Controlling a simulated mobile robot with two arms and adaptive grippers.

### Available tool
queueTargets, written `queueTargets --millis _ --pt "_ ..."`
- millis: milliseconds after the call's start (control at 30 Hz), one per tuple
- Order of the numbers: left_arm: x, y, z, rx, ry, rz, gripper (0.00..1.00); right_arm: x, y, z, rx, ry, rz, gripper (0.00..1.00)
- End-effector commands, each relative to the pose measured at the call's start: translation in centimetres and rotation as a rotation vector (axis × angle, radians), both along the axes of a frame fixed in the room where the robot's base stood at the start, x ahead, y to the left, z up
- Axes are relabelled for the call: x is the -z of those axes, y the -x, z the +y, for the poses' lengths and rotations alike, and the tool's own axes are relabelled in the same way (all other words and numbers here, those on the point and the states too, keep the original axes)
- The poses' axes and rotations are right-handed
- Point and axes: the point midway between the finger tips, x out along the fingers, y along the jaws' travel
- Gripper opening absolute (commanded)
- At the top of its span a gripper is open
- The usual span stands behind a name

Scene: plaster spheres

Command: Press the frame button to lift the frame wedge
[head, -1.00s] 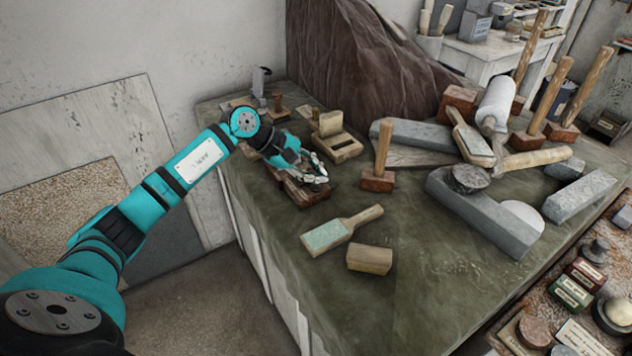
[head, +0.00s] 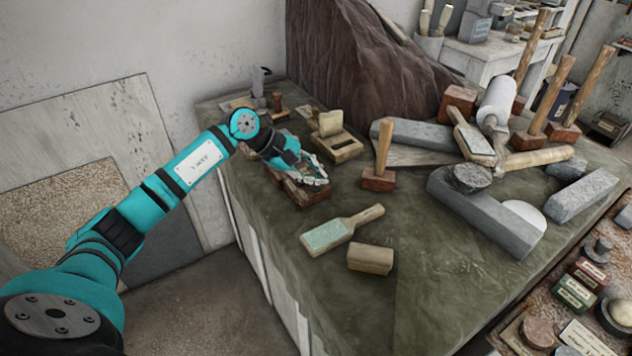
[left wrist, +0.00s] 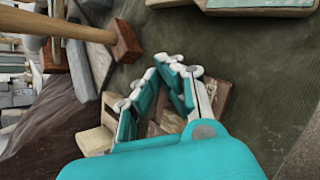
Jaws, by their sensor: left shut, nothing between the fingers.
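A wooden frame (head: 343,147) with a pale upright wedge (head: 330,123) in it stands toward the back left of the bench. My left gripper (head: 318,179) is shut and empty, low over a reddish-brown wooden block (head: 306,195) just in front of that frame. The gripper hides much of this block, and I cannot make out a button on it. In the left wrist view my fingers (left wrist: 158,84) point at brown wood (left wrist: 216,92), with a pale wooden piece (left wrist: 94,140) beside them. I cannot tell whether the fingertips touch the wood. My right gripper is not in view.
A mallet (head: 380,178) stands upright right of the gripper. A green-faced float (head: 328,235) and a wooden block (head: 370,258) lie nearer the front. Grey stone bars and more mallets crowd the right side. The front middle of the bench (head: 430,300) is clear.

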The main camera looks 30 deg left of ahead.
Motion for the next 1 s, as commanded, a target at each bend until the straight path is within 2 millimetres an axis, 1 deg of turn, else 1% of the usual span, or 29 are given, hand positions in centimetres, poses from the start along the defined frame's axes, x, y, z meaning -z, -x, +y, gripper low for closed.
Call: queueTargets --millis 300,600,767,1000 --pt "0.5 0.0 0.0 0.000 -0.001 0.002 0.00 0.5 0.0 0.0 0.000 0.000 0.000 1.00" --pt "0.4 0.0 0.0 0.000 -0.001 0.003 0.00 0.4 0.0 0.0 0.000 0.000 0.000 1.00" --pt "-0.2 0.0 0.0 0.000 -0.002 0.002 0.00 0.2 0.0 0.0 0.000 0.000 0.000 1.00" --pt "-1.5 0.0 0.0 0.001 -0.001 0.002 0.00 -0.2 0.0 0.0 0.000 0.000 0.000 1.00"
